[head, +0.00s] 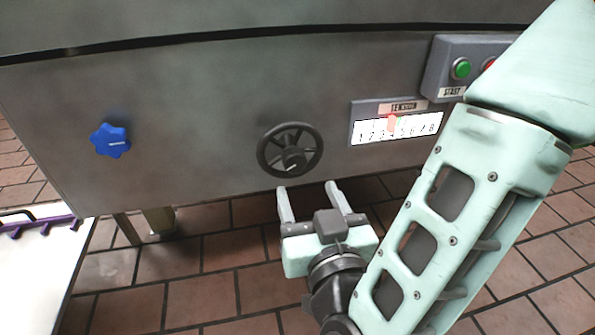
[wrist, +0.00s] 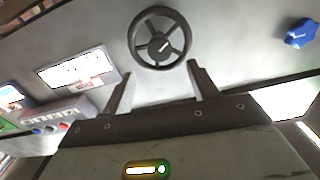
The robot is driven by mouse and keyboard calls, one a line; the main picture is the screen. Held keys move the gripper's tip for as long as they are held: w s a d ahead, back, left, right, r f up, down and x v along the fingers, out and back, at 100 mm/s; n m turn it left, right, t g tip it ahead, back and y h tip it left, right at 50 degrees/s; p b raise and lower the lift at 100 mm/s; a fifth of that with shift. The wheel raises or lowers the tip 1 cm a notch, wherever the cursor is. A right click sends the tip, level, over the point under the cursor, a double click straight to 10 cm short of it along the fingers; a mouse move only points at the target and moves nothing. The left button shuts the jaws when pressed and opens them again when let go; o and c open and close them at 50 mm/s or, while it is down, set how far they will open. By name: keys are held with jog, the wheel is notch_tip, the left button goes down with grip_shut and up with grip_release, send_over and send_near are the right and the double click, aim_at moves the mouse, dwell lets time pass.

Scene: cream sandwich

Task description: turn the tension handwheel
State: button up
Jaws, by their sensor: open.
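The tension handwheel (head: 290,149) is a dark, spoked wheel on the front of the grey machine panel. In the wrist view the handwheel (wrist: 160,38) shows whole, above and between my fingers. My gripper (head: 308,188) is open and empty, below the wheel in the head view, with its two fingers pointing up toward it. The fingers also show in the wrist view (wrist: 160,80), spread apart; I see no contact with the rim. The tension scale (head: 397,126) is at the right of the wheel, with a red pointer near 4.
A blue star knob (head: 110,140) is on the panel at the left. A button box with a green button (head: 461,68) is at the upper right. A white table (head: 30,270) with a purple item stands at the lower left. Brick-coloured tiles cover the floor.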

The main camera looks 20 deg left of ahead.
aim_at(296, 163)
jog(key=b+x, duration=0.2)
jog(key=x, duration=0.6)
jog(key=c, duration=1)
